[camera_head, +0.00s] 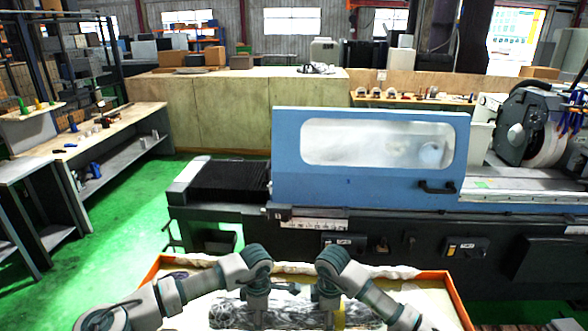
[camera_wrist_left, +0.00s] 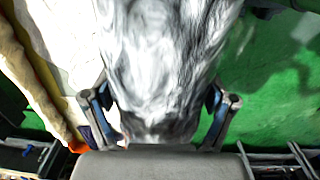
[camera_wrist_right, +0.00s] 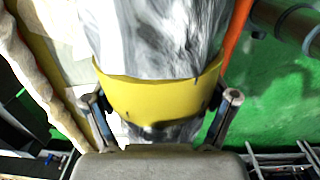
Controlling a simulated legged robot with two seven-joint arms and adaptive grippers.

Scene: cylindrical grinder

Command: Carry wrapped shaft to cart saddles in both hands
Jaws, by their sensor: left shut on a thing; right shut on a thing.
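The wrapped shaft (camera_head: 290,313) lies crosswise at the bottom of the head view, in glossy grey-white wrapping. It also shows in the left wrist view (camera_wrist_left: 165,60) and the right wrist view (camera_wrist_right: 160,35). My left gripper (camera_head: 257,312) is shut on its left part, with a finger on each side (camera_wrist_left: 160,110). My right gripper (camera_head: 328,312) is shut on it farther right, by a yellow band (camera_wrist_right: 155,100) around the wrapping. The shaft's underside is hidden. I cannot make out cart saddles.
An orange-edged crate (camera_head: 456,300) with pale lining surrounds the shaft from below. Beyond it stands a blue-doored grinder (camera_head: 370,185). A workbench (camera_head: 120,128) is at the left. Green floor (camera_head: 120,225) is free between bench and grinder.

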